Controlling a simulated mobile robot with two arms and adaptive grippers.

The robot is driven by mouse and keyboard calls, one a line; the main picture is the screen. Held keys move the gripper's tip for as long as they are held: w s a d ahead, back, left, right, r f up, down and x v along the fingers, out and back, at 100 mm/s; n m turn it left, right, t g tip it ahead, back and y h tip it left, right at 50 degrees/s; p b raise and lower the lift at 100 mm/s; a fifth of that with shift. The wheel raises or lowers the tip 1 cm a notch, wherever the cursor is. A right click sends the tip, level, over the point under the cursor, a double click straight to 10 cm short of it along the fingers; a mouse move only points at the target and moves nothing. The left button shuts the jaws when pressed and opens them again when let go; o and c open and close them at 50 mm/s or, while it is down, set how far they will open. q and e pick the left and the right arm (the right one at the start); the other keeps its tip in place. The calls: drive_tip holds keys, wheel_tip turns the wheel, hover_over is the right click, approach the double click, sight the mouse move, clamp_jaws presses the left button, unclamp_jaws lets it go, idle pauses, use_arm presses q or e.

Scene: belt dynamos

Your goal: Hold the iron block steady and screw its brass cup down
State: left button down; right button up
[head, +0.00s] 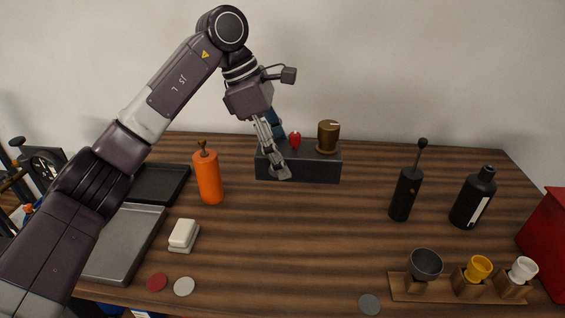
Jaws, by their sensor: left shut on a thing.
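The iron block (315,171) is a long dark block at the back middle of the table. The brass cup (328,134) stands upright on the right part of its top, above a brass ring or flange, with a small pale mark near its rim. My left gripper (279,168) comes down on the left part of the block. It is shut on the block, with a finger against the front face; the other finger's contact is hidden. A red knob (295,140) and a partly hidden blue piece (276,125) are on top beside the gripper. My right gripper is out of view.
An orange bottle (208,178) stands left of the block. A black grinder (405,193) and black bottle (473,198) stand right. A wooden rack (440,291) with cups is front right, by a red box (547,240). The middle of the table is clear.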

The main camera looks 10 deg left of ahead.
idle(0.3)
use_arm(q)
wheel_tip(320, 180, down, 16)
drive_tip(key=b, duration=1)
drive_tip(key=shift+s, duration=0.1)
drive_tip(key=shift+f+b, duration=0.65)
drive_tip(key=shift+f, duration=0.6)
drive_tip(key=shift+f, duration=0.65)
idle(0.7)
